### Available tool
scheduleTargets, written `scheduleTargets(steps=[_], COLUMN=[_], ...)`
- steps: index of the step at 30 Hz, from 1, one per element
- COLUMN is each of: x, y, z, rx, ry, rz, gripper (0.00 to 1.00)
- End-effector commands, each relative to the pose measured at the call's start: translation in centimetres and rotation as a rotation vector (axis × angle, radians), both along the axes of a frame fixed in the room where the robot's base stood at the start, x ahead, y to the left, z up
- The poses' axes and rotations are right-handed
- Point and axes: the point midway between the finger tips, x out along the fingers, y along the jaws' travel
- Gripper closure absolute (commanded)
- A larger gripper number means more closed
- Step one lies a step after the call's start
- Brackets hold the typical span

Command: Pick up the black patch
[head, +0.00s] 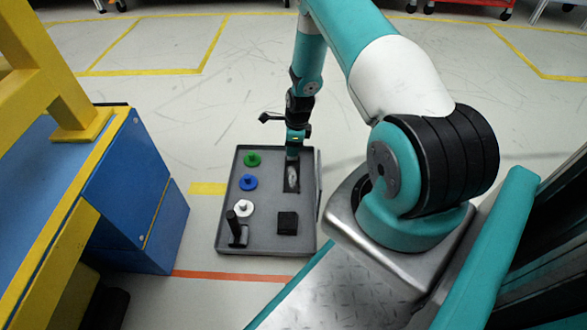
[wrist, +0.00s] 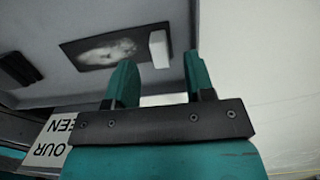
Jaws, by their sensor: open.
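The black patch (head: 291,184) is a flat dark rectangle with a whitish smear, lying in the grey tray near its right side. It also shows in the wrist view (wrist: 75,53), with a small pale upright tab (wrist: 158,48) at its right end. My gripper (head: 292,154) is over the far end of the patch and partly hides it. In the wrist view my gripper (wrist: 160,78) has its two teal fingers apart with nothing held. The tab appears between and beyond the fingertips; I cannot tell the remaining gap.
The grey tray (head: 265,249) on the floor also holds a green knobbed disc (head: 253,159), a blue one (head: 249,182), a white one (head: 244,207), a black upright-handled piece (head: 235,232) and a black block (head: 287,223). A blue and yellow structure (head: 130,190) stands left.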

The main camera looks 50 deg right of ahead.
Motion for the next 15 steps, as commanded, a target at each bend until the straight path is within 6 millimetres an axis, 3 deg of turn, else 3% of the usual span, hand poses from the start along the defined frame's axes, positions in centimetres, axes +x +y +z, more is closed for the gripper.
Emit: scheduleTargets(steps=[1,6,15], x=[-0.1,-0.1,0.0], y=[0.0,0.0,0.1], z=[-1.4,-3.7,-4.0], rx=[0.000,0.001,0.000], ry=[0.000,0.001,0.000], rz=[-0.001,0.000,-0.001], gripper=[0.51,0.51,0.51])
